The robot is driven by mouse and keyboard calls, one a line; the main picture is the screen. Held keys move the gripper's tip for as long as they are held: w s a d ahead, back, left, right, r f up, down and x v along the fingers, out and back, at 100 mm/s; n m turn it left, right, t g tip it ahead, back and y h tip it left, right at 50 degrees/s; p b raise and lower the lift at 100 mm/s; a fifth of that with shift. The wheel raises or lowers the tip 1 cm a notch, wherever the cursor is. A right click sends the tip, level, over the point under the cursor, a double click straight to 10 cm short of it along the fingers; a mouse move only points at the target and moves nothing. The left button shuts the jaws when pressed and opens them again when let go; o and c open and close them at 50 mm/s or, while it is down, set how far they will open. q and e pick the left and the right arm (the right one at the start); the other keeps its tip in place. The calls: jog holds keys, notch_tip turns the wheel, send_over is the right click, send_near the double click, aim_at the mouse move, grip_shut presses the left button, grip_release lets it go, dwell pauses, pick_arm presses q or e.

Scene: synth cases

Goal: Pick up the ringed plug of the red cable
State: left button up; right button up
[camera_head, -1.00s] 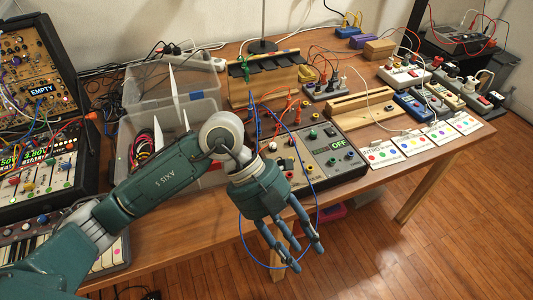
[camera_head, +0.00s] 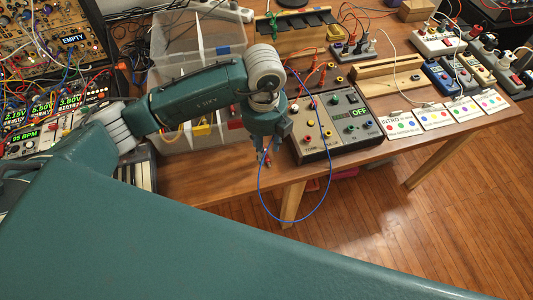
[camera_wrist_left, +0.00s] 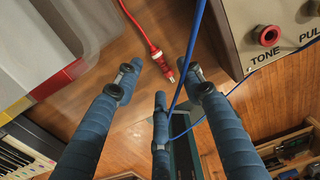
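In the left wrist view a red cable (camera_wrist_left: 134,21) runs down to a red plug (camera_wrist_left: 160,62) with a metal tip, lying on the wooden table. The right gripper is out of view.
A blue cable (camera_head: 329,196) loops from the tone box (camera_head: 335,125) over the table's front edge; it crosses close by the fingers in the wrist view (camera_wrist_left: 187,52). The clear bin (camera_head: 190,40) stands behind my left arm. A large teal part of mine fills the foreground.

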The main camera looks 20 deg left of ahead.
aim_at(267, 158)
pick_arm(q)
jog(key=shift+f, duration=1.5)
jog(key=c, duration=0.9)
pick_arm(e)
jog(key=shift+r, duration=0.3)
pick_arm(q)
jog(key=shift+r, duration=0.2)
